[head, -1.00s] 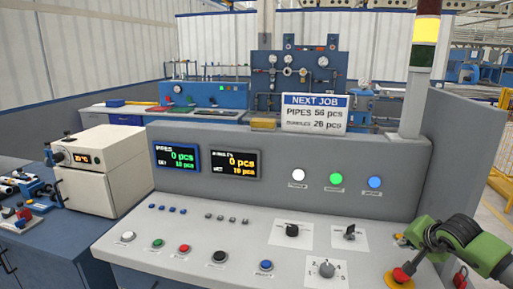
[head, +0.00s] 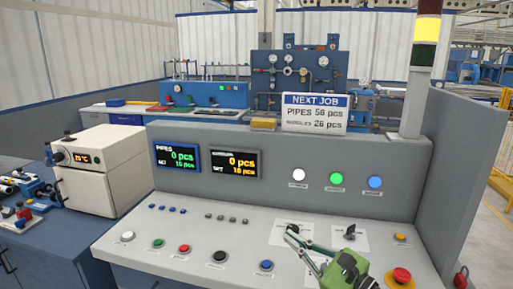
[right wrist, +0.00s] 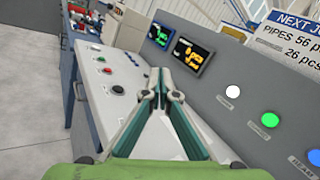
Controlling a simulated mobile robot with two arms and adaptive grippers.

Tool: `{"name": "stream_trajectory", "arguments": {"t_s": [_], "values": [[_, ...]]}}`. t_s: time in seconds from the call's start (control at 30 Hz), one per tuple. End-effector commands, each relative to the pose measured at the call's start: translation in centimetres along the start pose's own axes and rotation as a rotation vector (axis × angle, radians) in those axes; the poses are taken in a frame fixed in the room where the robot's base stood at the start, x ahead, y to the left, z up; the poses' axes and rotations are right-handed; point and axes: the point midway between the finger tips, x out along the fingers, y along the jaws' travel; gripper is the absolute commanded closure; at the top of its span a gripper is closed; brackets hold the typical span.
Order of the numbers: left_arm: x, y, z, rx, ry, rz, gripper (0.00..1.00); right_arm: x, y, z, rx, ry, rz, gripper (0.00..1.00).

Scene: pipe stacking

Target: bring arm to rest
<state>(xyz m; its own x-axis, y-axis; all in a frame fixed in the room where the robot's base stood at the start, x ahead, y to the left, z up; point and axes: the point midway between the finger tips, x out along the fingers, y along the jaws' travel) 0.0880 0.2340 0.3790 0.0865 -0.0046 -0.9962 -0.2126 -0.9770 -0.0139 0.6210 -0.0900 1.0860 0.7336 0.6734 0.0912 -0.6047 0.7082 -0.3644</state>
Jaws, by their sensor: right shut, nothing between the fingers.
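My right gripper (head: 291,234) is over the front right part of the sloped control desk (head: 190,262), its fingers pointing up and left in the head view. The fingers are together and hold nothing. They cover part of the area by the black rotary switches. In the right wrist view the fingertips (right wrist: 160,76) point along the desk toward the two displays. Whether they touch the desk cannot be told. My left gripper is not in view.
A red emergency stop (head: 402,275) sits right of my gripper. Two displays (head: 233,164), lit buttons (head: 336,178) and a NEXT JOB sign (head: 315,113) are on the upright panel. A white oven-like box (head: 98,170) stands left. The space above the desk's left half is clear.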

Motion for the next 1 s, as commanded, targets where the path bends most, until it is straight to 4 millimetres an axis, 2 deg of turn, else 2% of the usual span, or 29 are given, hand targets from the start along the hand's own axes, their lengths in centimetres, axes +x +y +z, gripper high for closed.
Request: {"name": "stream_trajectory", "arguments": {"t_s": [0.03,0.07,0.1,0.17,0.2,0.27,0.33,0.43,0.5,0.6,0.67,0.7,0.87,1.0], "values": [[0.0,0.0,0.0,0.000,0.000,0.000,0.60,-0.7,-0.1,1.7,0.250,-0.086,-0.095,1.00],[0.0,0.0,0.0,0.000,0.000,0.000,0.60,-1.2,-0.7,2.3,0.399,-0.132,-0.156,1.00],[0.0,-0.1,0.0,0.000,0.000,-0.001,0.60,-2.3,-1.7,2.7,0.599,-0.190,-0.242,1.00],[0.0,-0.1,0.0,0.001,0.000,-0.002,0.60,-4.5,-3.3,1.9,0.897,-0.264,-0.379,1.00],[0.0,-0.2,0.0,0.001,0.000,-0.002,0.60,-6.2,-4.2,0.7,1.093,-0.309,-0.477,1.00],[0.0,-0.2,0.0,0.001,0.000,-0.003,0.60,-9.2,-4.9,-2.0,1.378,-0.367,-0.635,1.00],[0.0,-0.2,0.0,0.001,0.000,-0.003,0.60,-12.9,-4.5,-5.9,1.682,-0.422,-0.831,1.00],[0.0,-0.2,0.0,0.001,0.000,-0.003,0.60,-17.9,-1.9,-11.2,2.023,-0.476,-1.104,1.00],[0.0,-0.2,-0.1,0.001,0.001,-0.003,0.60,-21.2,1.1,-14.2,2.219,-0.502,-1.301,1.00],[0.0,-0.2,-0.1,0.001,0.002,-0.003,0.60,-25.1,5.9,-17.1,2.424,-0.524,-1.564,1.00],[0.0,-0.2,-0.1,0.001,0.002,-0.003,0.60,-27.0,8.5,-18.0,2.510,-0.531,-1.704,1.00],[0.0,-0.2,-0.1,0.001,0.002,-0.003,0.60,-28.1,10.2,-18.5,-2.519,0.525,1.764,1.00],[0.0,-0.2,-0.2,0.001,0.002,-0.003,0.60,-31.7,16.0,-19.0,-2.215,0.439,1.739,1.00],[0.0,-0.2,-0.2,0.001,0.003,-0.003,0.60,-34.1,20.4,-18.5,-2.001,0.378,1.723,1.00]]}}
